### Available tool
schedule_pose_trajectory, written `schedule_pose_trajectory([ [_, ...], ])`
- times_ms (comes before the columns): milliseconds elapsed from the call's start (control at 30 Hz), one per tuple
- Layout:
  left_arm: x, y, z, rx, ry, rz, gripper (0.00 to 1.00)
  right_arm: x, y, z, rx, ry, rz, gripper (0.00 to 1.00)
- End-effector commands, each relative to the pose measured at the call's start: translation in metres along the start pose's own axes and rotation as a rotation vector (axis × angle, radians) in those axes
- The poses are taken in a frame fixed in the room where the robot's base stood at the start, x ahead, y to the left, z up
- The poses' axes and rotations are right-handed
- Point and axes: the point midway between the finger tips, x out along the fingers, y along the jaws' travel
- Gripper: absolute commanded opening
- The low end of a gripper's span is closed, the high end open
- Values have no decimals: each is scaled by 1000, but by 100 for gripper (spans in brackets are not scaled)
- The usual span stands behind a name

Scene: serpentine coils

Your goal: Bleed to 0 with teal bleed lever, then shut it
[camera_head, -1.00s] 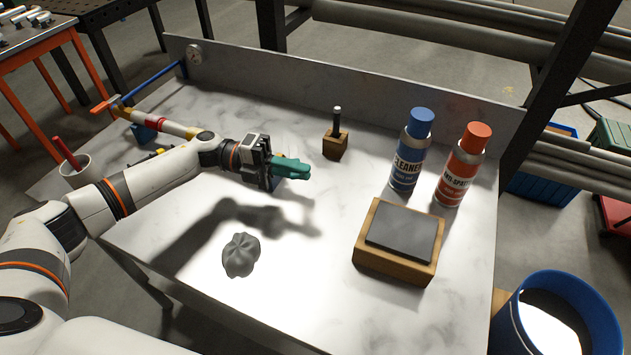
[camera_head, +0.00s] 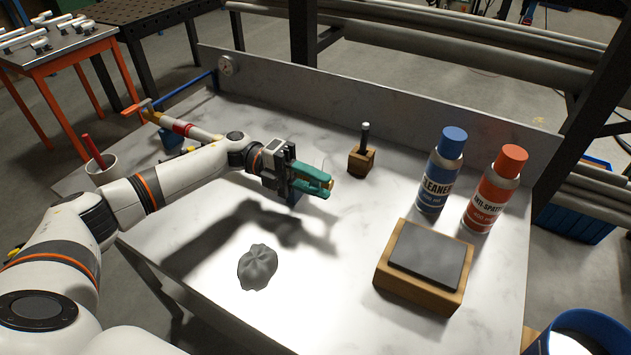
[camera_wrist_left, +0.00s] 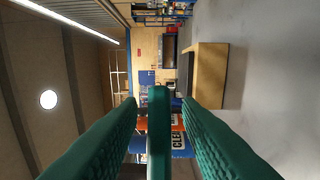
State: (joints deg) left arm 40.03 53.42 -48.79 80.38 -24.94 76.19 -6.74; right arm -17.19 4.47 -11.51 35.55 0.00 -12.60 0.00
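My left gripper (camera_head: 314,179), with teal fingers, is stretched over the middle of the marble bench. In the left wrist view its two fingers (camera_wrist_left: 158,112) stand apart. A narrow teal bar (camera_wrist_left: 158,135), which looks like the bleed lever, runs between them with a visible gap on each side. In the head view the fingers hide most of the lever; a small brass-coloured bit shows at their tips. A blue block (camera_head: 294,199) sits just below the gripper. The round gauge (camera_head: 228,66) is on the back panel at the far left; its reading is too small to tell. My right gripper is not in view.
A pipe with a red band (camera_head: 183,128) and an orange handle (camera_head: 136,106) lie behind my left arm. A hammer in a wooden block (camera_head: 361,161), a blue can (camera_head: 439,178), a red can (camera_head: 494,195), a wooden block with a dark top (camera_head: 425,285) and a grey lump (camera_head: 257,267) stand around.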

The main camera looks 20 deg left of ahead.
Motion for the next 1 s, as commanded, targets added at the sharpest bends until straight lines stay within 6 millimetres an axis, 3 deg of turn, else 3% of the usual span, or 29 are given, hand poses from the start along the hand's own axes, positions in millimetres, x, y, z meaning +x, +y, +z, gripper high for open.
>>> schedule_pose_trajectory([
  [367,-6,-2,0,0,2,0,33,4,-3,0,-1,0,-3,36],
  [800,-91,-4,-1,1,4,0,33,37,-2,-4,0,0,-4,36],
  [1000,-115,-2,-1,1,1,0,33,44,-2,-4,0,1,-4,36],
])
